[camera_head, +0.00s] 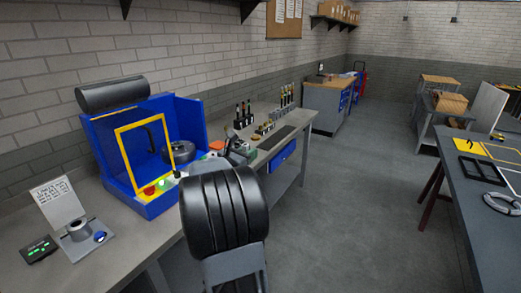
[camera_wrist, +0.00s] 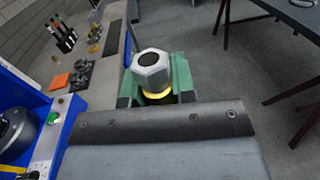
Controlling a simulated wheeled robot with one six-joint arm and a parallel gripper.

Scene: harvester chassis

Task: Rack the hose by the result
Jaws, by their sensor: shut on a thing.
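My gripper (camera_wrist: 156,98) is shut on the hose (camera_wrist: 151,72), seen by its grey hex fitting with a dark open bore and a brass-coloured ring below. Green blocks flank the fitting between the jaws. The rest of the hose is hidden. In the head view my gripper (camera_head: 239,150) is partly behind my black arm, above the bench's front part. The blue test station (camera_head: 152,195) with a yellow-framed clear door stands to its left. A small display (camera_head: 39,250) shows green marks, too small to read. Racks with upright dark pieces stand farther along the bench (camera_head: 244,116) and (camera_head: 287,95).
The wrist view shows an orange piece (camera_wrist: 58,82) and a green button (camera_wrist: 53,118) near the station. A dark mat (camera_head: 276,137) lies beyond my gripper on the bench. A blue drawer (camera_head: 284,156) hangs below. The floor (camera_head: 345,180) to the right is clear, up to another table (camera_head: 490,225).

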